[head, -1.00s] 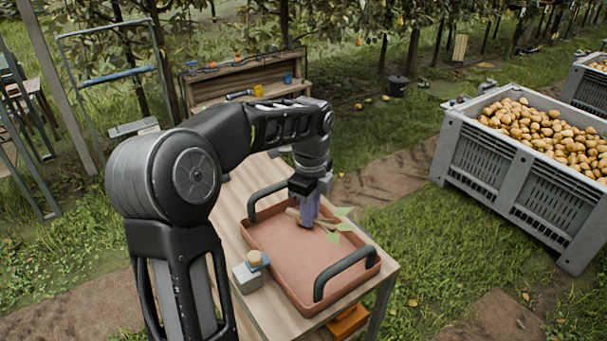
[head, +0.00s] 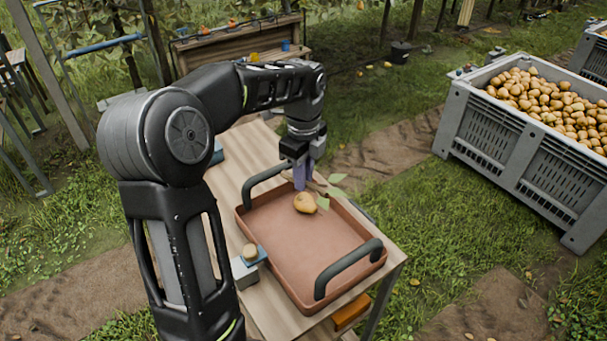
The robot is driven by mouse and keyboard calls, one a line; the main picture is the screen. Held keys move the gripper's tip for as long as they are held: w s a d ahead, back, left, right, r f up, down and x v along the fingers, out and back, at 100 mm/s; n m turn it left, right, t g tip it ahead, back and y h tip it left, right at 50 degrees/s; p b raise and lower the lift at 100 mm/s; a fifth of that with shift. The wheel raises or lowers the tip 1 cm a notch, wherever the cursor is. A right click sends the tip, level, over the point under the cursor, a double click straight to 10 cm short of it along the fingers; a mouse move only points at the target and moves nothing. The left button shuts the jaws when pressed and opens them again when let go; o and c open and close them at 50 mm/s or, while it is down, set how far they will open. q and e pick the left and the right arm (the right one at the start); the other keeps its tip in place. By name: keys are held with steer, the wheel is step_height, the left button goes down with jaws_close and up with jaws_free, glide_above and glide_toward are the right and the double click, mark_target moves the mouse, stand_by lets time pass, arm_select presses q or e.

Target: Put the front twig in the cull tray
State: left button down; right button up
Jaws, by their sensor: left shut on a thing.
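A reddish-brown tray (head: 330,262) with two dark handles stands on the wooden table; it is the only tray I can make out. My left gripper (head: 302,178) points down over the tray's far end, its purple fingers shut on a twig. The twig (head: 321,186) is thin and brown with green leaves, and sticks out to the right of the fingers near the far rim. A yellow pear (head: 305,203) lies in the tray just below the fingers, with a green leaf beside it. My fingers hide part of the twig. My right gripper is out of view.
A small block with a round tan top (head: 249,252) stands on the table left of the tray. A grey bin (head: 520,160) full of pears stands on the grass to the right. A wooden bench (head: 235,45) stands behind. The tray's near part is bare.

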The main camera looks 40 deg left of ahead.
arm_select(q)
step_height(320, 180, down, 5)
steer(key=b, duration=0.3)
steer(key=c, duration=1.3)
jaws_free()
steer(key=shift+r, duration=0.15)
step_height(320, 180, up, 8)
steer(key=shift+f+b, duration=0.15)
steer(key=shift+b, duration=0.25)
steer(key=shift+d+f, duration=0.1)
steer(key=shift+f, duration=0.05)
